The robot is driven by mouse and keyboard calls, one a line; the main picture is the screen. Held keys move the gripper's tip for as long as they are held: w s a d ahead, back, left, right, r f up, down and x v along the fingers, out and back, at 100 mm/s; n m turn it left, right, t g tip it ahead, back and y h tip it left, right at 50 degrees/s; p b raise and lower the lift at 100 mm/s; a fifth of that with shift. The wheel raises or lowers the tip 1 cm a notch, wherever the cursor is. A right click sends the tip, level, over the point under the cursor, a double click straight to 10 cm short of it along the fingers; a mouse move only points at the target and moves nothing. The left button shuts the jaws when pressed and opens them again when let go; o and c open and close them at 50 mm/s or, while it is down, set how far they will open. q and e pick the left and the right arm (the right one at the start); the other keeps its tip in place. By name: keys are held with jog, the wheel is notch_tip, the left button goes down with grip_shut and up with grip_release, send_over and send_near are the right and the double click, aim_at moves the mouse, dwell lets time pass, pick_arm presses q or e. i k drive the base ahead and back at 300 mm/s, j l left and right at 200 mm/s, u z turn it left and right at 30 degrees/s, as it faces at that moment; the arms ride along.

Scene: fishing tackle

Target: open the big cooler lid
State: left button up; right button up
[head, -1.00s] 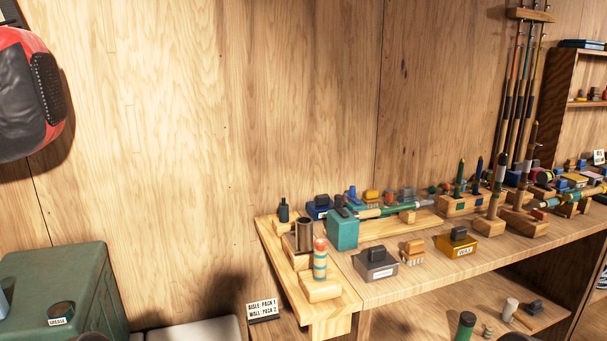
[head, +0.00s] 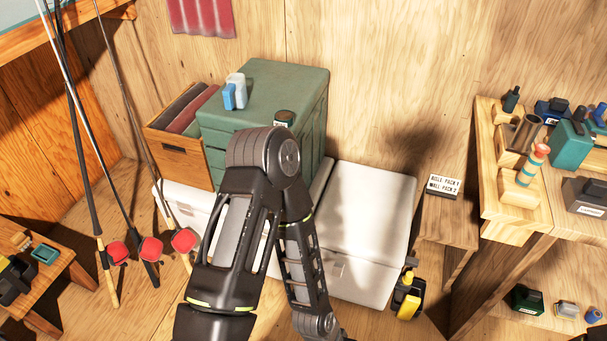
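A long white cooler (head: 372,215) stands on the floor against the back wall, in the middle of the head view. Its lid looks shut and flat. A green metal cabinet (head: 290,85) stands over or behind its left part; I cannot tell how they touch. One of my arms rises from the bottom edge, bends at the elbow in front of the cabinet and runs back down, hiding much of the cooler's front. Its gripper lies below the picture. My other gripper is not in view either.
A blue and white bottle (head: 235,92) and a small round tin (head: 284,118) sit on the cabinet. Rods with red reels (head: 151,249) lean at the left. A yellow and black item (head: 408,297) stands right of the cooler, near a wooden workbench (head: 515,225).

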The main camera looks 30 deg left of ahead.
aim_at(365, 212)
jog(key=u, duration=1.2)
jog(key=l+z, duration=0.1)
jog(key=l, duration=0.5)
jog(key=i+l+z, duration=0.1)
jog(key=l, duration=0.45)
jog(key=l+z, duration=0.1)
jog(key=l, duration=0.5)
jog(key=z, duration=1.15)
jog(key=i, duration=0.05)
